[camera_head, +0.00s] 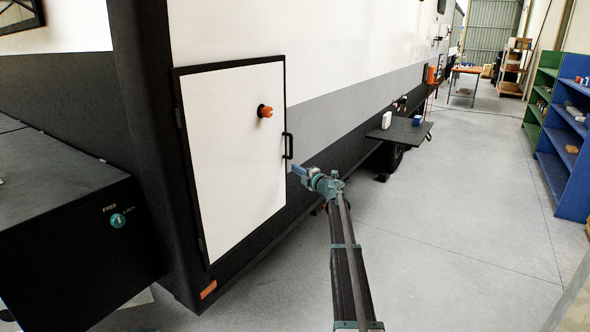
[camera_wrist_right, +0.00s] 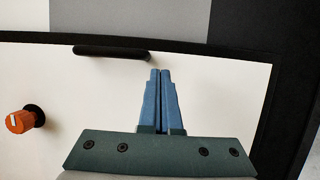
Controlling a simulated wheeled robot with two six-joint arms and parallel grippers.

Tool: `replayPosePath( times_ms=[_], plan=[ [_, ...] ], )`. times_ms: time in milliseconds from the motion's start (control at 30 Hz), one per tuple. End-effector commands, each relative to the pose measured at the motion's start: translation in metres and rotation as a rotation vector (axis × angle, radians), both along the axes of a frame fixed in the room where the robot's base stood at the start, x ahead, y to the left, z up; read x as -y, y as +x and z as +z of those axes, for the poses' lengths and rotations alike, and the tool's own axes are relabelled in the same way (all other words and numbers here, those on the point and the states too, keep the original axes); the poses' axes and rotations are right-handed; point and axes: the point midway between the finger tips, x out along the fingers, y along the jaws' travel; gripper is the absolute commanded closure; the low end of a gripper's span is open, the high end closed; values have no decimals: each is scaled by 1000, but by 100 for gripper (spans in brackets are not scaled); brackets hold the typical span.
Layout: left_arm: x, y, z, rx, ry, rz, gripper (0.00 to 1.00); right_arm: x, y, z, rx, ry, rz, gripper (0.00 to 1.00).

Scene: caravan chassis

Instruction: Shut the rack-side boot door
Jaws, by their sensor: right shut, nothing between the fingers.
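The boot door (camera_head: 235,150) is a white panel with a black edge, low on the caravan's side. It looks flush or nearly flush with its frame; I cannot tell whether a small gap is left. An orange knob (camera_head: 265,111) sits on its upper part, and a black handle (camera_head: 288,146) is at its right edge. My right gripper (camera_head: 297,170) is shut and empty, just below the handle. In the right wrist view the closed fingertips (camera_wrist_right: 160,72) point at the white panel (camera_wrist_right: 225,95) near the handle (camera_wrist_right: 108,52); contact is unclear. My left gripper is out of view.
A dark box (camera_head: 60,215) with a teal lock knob stands at the left. A dark fold-out shelf (camera_head: 405,132) with small items juts from the caravan further along. Blue (camera_head: 565,150) and green (camera_head: 540,95) racks line the right. The grey floor between is clear.

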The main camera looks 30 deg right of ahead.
Motion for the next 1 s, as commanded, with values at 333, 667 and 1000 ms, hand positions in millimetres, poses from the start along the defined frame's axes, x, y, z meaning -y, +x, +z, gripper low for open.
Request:
replayPosePath(
  times_ms=[333, 667, 1000],
  plan=[
    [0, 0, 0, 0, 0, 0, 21, 21, -44, 0, 0, 0, -1, 100],
    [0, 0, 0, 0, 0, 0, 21, 37, -76, 0, 0, 0, 1, 100],
    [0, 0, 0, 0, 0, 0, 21, 39, -79, 0, 0, 0, 2, 100]
  ],
)
